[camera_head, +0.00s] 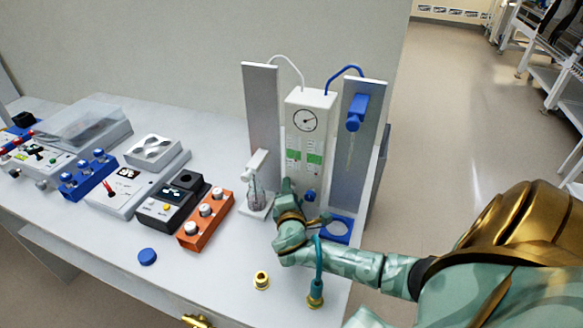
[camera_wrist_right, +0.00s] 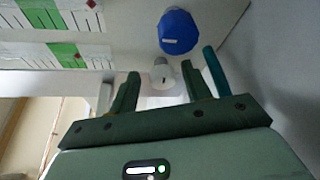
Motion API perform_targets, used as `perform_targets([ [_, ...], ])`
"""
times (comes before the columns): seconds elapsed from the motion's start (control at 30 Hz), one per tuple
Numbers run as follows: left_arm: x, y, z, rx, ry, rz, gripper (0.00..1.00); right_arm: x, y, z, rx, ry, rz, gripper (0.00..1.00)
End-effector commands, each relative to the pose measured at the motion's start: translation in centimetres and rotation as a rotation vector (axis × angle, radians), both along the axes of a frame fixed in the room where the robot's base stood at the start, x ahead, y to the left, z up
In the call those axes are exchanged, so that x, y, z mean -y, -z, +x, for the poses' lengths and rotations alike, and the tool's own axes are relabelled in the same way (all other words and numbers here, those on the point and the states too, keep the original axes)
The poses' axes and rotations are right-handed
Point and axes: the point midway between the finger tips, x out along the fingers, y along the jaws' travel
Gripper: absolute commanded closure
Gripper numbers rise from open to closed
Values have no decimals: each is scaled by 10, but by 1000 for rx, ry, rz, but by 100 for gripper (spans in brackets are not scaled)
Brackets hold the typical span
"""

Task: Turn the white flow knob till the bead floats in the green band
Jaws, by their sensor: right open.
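The white flow knob (camera_wrist_right: 162,72) shows in the right wrist view, between and beyond the two fingertips of my right gripper (camera_wrist_right: 158,82). The gripper is open, with no clear contact visible. In the head view my right gripper (camera_head: 288,188) is at the panel's lower front and hides the white knob. The white flow panel (camera_head: 317,103) carries two scales with green bands (camera_head: 293,155). In the wrist view, the red bead (camera_wrist_right: 80,57) on the white knob's side sits at the knob-side edge of its green band (camera_wrist_right: 62,52).
A blue knob (camera_wrist_right: 178,32) sits close beside the white one. A flask (camera_head: 257,198) stands left of my right gripper, a blue ring holder (camera_head: 338,229) right. An orange box (camera_head: 205,220) stands left.

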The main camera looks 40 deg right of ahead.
Motion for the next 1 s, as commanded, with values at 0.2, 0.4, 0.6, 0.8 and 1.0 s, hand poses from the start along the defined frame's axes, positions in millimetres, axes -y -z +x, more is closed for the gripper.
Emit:
perform_targets([
  [0.2,-1,-18,3,7,1,1,70,-8,-43,-8,4,-3,5,52],
  [0.4,2,-34,7,15,0,-2,70,-33,-89,-38,6,-2,7,52],
  [0.6,-2,-38,6,14,2,3,70,-65,-108,-76,0,0,7,52],
  [0.8,-1,-39,6,14,1,2,70,-85,-121,-99,0,0,4,52],
  [1.0,-1,-40,6,14,1,2,70,-91,-125,-107,-1,1,0,52],
])
